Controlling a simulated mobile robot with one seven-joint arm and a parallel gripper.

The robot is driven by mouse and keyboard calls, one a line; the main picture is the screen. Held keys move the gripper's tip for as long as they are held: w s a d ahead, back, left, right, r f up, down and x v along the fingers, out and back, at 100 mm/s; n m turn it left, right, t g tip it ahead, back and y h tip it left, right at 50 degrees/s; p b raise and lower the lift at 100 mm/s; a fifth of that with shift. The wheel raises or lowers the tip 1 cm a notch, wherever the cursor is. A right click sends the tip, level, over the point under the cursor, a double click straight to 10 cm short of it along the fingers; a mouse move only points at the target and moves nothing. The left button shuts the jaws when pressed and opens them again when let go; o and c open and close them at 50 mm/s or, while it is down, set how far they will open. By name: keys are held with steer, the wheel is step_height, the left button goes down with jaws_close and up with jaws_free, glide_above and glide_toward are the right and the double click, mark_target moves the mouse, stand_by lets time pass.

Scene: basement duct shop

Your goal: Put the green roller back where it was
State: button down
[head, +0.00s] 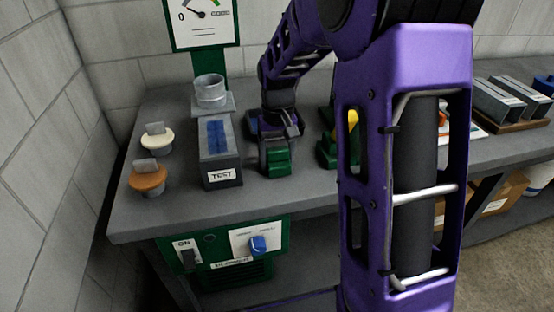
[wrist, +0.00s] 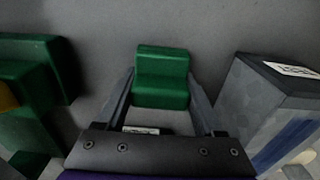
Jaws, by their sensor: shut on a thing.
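The green roller (head: 279,160) is between the fingers of my gripper (head: 276,143), low over the grey bench, right of the TEST box. In the wrist view the roller (wrist: 162,68) looks like a stepped green block with a finger on each side. My gripper (wrist: 163,95) is shut on it and points down. I cannot tell whether the roller touches the bench. A green stand with a yellow part (head: 327,150) is just right of my gripper. It also shows at the left of the wrist view (wrist: 40,75). My arm hides part of it in the head view.
The grey TEST box (head: 222,178) with a blue top stands close left of my gripper. Left of it are a cream knob (head: 157,141) and an orange knob (head: 148,178). A metal cup (head: 210,90) is behind. Bench space in front of the roller is clear.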

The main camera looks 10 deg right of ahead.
mark_target(277, 149)
steer(key=shift+f, duration=0.1)
jaws_free()
steer(key=r+p, duration=0.2)
steer(key=r, duration=1)
steer(key=shift+s+r, duration=0.15)
steer(key=shift+s, duration=0.05)
